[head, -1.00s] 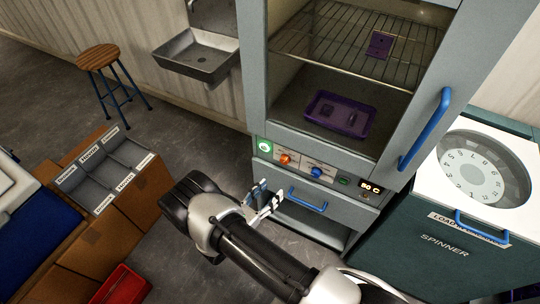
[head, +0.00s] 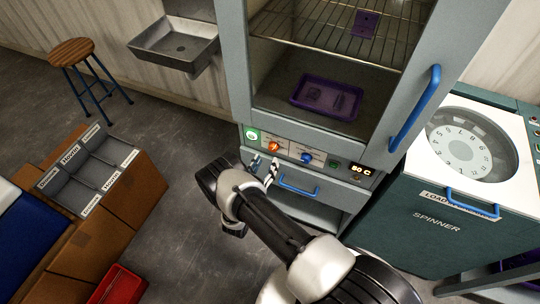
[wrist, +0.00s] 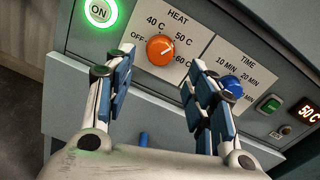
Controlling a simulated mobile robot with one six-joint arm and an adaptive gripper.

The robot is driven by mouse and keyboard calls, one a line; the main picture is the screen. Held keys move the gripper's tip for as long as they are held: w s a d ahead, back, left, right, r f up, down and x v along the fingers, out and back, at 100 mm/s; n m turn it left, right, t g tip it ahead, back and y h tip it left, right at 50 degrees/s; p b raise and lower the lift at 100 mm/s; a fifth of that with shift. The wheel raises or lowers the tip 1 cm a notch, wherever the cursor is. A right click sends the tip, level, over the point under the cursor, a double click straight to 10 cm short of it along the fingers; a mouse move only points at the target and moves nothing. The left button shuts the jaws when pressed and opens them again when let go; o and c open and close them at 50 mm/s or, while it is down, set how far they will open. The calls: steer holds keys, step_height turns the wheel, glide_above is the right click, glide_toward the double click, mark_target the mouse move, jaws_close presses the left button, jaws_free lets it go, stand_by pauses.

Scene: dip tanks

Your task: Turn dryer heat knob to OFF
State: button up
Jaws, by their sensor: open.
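The orange heat knob (head: 273,147) is on the control panel below the dryer's glass window. In the wrist view the knob (wrist: 160,49) sits under the HEAT label, with OFF at its left and 40 C, 50 C and 60 C around it. Its pale mark appears to point toward 50 C. My gripper (head: 264,166) is open and empty, just in front of and below the panel in the head view. In the wrist view the fingers of my gripper (wrist: 161,64) are spread to either side of the knob; I see no contact.
A blue time knob (wrist: 231,87) is right of the heat knob, close behind the right finger. A lit green ON button (wrist: 100,11) is at the left. A blue drawer handle (head: 299,190) lies below the panel. The spinner (head: 437,225) stands at the right.

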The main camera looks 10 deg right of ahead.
mark_target(272, 150)
steer(key=x, duration=0.5)
steer(key=shift+b, duration=0.3)
steer(key=shift+c, duration=0.5)
steer(key=c, duration=1)
